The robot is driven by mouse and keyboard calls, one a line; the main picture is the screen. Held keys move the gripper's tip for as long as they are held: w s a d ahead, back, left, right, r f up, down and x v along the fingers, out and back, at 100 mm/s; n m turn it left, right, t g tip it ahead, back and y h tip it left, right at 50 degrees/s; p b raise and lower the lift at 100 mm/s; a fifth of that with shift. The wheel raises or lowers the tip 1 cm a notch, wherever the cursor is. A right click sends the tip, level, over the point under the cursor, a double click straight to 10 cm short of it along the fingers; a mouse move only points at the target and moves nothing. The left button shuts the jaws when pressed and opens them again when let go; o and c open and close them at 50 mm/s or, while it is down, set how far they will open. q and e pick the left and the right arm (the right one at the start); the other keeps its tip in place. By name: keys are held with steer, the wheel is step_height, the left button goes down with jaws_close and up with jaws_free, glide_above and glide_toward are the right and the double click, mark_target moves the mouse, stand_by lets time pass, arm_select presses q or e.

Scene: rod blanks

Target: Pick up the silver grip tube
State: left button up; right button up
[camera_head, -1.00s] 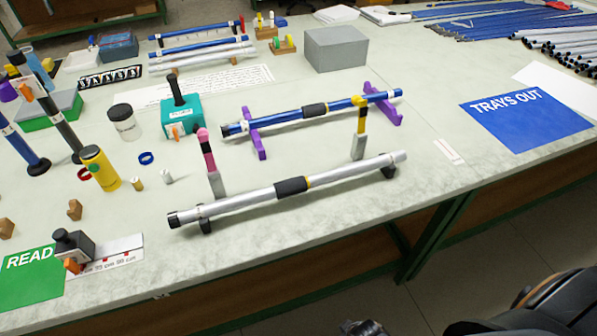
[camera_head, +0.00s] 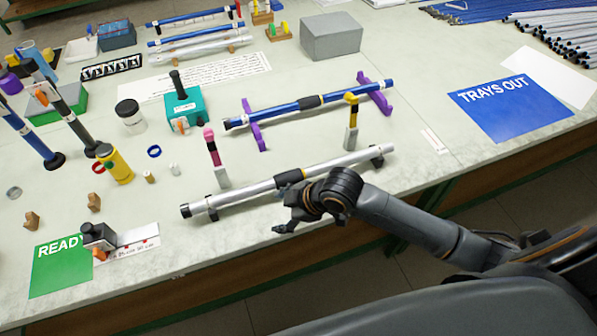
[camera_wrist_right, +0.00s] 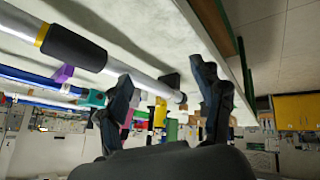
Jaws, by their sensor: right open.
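The silver grip tube (camera_head: 240,196) lies across two low black rests near the front edge of the table. It has a black grip with a yellow ring near its middle. My left gripper is not in view.
A blue tube (camera_head: 275,113) lies on purple rests (camera_head: 374,92) behind. Upright clamps with pink (camera_head: 212,150) and yellow (camera_head: 351,115) tops stand just behind the silver tube. A teal block (camera_head: 183,106) and yellow cylinder (camera_head: 115,165) are further left. The table right of the tubes is mostly clear.

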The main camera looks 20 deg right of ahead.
steer(key=w+d+r+n, duration=0.3)
steer(key=r, duration=0.1)
steer(key=n+p, duration=0.1)
steer(key=n, duration=0.1)
glide_toward(283, 179)
steer(key=shift+g, duration=0.3)
steer(key=p+x, duration=0.1)
steer(key=x, duration=0.4)
steer(key=shift+w+d+p, duration=0.1)
steer(key=shift+w+p, duration=0.25)
steer(key=shift+w, duration=0.05)
steer(key=shift+w+a+f+p, duration=0.1)
steer(key=shift+a+f+p, duration=0.25)
steer(key=shift+p, duration=0.05)
steer(key=p+x, duration=0.1)
steer(key=x, duration=0.2)
steer(key=shift+a+f, duration=0.15)
steer(key=shift+f, duration=0.05)
steer(key=shift+w+a+f, duration=0.15)
steer(key=shift+f, duration=0.3)
steer(key=c, duration=1.3)
steer(key=shift+r, duration=0.15)
